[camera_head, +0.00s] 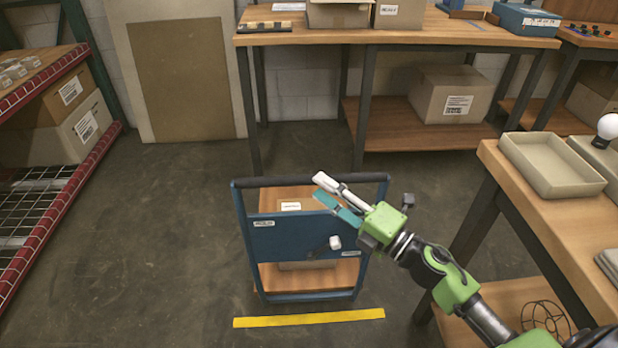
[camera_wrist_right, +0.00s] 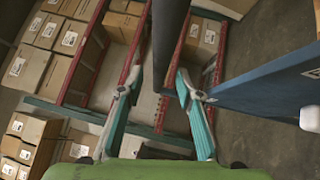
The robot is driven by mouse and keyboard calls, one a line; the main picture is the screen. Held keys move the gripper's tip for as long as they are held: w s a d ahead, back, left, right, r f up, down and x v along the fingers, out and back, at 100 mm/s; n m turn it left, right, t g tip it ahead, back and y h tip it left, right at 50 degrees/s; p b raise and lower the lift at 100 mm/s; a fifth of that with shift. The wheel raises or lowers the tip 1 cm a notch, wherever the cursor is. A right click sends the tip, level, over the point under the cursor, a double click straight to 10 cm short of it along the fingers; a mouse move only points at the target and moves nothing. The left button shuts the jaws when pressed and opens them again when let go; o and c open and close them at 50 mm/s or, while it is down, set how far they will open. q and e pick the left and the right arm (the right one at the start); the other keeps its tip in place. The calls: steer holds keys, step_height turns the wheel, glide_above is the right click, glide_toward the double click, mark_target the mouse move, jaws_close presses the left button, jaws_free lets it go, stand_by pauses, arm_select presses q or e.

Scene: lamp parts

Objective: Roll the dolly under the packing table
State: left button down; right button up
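The dolly (camera_head: 302,228) is a blue-framed cart with a wooden deck, a blue panel and a dark top handle bar (camera_head: 270,182). A box sits on it behind the panel. It stands on the floor in front of the packing table (camera_head: 420,42), whose left bay between the legs is open. My right gripper (camera_head: 324,188) is at the handle bar, fingers apart. In the right wrist view the dark handle bar (camera_wrist_right: 170,45) runs between the open teal fingers (camera_wrist_right: 160,95), with no clear contact. The blue panel (camera_wrist_right: 265,85) is at right. My left gripper is not in view.
A yellow floor strip (camera_head: 310,318) lies just in front of the dolly. A red-edged rack (camera_head: 50,210) stands at left. A wooden side table (camera_head: 555,220) with a tray (camera_head: 550,165) is at right. Floor left of the dolly is clear.

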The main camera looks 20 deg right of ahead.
mark_target(309, 179)
steer(key=x, duration=0.3)
steer(key=shift+w+a, duration=0.15)
steer(key=shift+w, duration=0.15)
steer(key=shift+w+a+r, duration=0.1)
steer(key=shift+w+a, duration=0.2)
steer(key=shift+w, duration=0.2)
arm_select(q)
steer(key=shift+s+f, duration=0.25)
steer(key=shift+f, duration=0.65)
arm_select(e)
jaws_close()
